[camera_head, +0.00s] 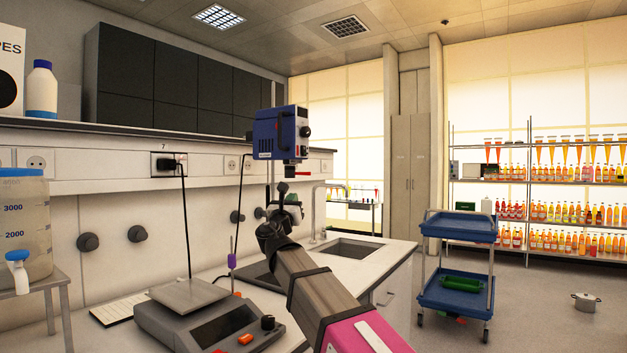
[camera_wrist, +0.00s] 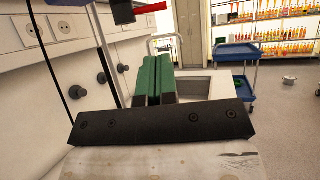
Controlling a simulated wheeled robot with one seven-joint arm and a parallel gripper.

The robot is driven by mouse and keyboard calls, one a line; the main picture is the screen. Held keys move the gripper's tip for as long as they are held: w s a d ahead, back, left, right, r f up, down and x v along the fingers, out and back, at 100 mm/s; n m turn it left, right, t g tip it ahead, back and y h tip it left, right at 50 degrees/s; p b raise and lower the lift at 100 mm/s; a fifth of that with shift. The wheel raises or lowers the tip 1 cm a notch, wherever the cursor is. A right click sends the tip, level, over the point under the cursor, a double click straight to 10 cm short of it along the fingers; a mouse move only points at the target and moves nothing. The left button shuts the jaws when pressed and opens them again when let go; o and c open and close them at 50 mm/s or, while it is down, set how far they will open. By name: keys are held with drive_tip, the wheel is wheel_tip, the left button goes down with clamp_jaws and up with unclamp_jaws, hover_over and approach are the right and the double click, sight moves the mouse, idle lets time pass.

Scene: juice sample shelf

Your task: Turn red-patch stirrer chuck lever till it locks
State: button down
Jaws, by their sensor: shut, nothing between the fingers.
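The overhead stirrer (camera_head: 281,132) is a blue box with a dark front and knobs, held on an upright rod above the bench. A dark chuck hangs under it, with a small red lever (camera_head: 301,173) pointing right. In the wrist view the red lever (camera_wrist: 151,8) shows at the top edge, just right of the dark chuck (camera_wrist: 122,10). My gripper (camera_head: 292,192) is below the chuck, apart from the lever as far as I can see. Its green-padded fingers show in the wrist view (camera_wrist: 157,60), shut together and empty. The stirrer body is out of the wrist view.
A balance (camera_head: 205,315) sits on the bench at front left, and a purple-handled tool (camera_head: 232,260) stands behind it. A sink (camera_head: 347,249) lies right of my arm. A blue cart (camera_head: 456,292) stands on the floor. Cables hang along the wall.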

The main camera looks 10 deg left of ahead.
sight(307, 174)
drive_tip(key=x, duration=1.4)
drive_tip(key=shift+f, duration=0.1)
drive_tip(key=shift+d, duration=0.1)
